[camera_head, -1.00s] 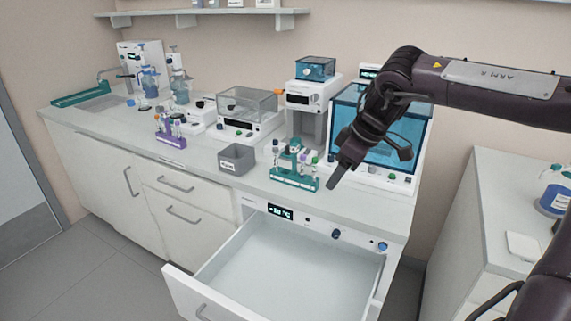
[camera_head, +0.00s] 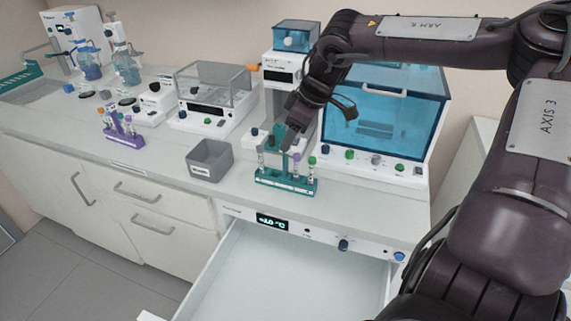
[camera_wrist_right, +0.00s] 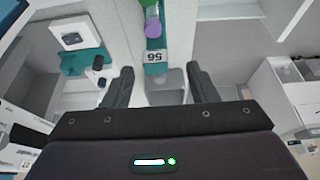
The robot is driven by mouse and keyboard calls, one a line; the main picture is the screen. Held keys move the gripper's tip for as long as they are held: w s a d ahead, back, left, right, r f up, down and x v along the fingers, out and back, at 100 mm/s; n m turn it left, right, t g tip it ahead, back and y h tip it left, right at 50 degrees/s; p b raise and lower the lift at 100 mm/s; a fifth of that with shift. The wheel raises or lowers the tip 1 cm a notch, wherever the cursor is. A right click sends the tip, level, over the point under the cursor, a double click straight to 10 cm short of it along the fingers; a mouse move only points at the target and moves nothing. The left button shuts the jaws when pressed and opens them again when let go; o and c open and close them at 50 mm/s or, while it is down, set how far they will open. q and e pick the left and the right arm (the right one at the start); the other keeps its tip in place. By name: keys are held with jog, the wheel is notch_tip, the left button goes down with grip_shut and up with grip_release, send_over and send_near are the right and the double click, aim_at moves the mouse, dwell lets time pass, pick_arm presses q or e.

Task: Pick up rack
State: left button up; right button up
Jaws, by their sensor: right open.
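A teal rack (camera_head: 286,181) holding several capped tubes stands on the counter just behind the open drawer. A second rack, purple (camera_head: 124,138), with tubes stands farther left on the counter. My right gripper (camera_head: 292,135) is at the teal rack's upper middle, reaching down from behind it. In the right wrist view the open fingers (camera_wrist_right: 160,82) are on either side of the teal rack (camera_wrist_right: 155,57), which shows a label reading 56 and a purple cap. Whether the fingers touch the rack cannot be told. My left gripper is not in view.
A grey open bin (camera_head: 208,161) stands left of the teal rack. Behind are a blue-windowed cabinet (camera_head: 390,110) and a clear-lidded device (camera_head: 212,95). The open white drawer (camera_head: 290,270) juts out below the counter edge.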

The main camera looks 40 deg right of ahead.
aim_at(286, 166)
jog(key=x, duration=0.2)
jog(key=shift+w+d+f+p, duration=0.15)
jog(key=shift+w+f+p, duration=0.15)
jog(key=shift+w+f, duration=0.35)
jog(key=shift+f, duration=0.3)
jog(key=c, duration=0.9)
grip_shut()
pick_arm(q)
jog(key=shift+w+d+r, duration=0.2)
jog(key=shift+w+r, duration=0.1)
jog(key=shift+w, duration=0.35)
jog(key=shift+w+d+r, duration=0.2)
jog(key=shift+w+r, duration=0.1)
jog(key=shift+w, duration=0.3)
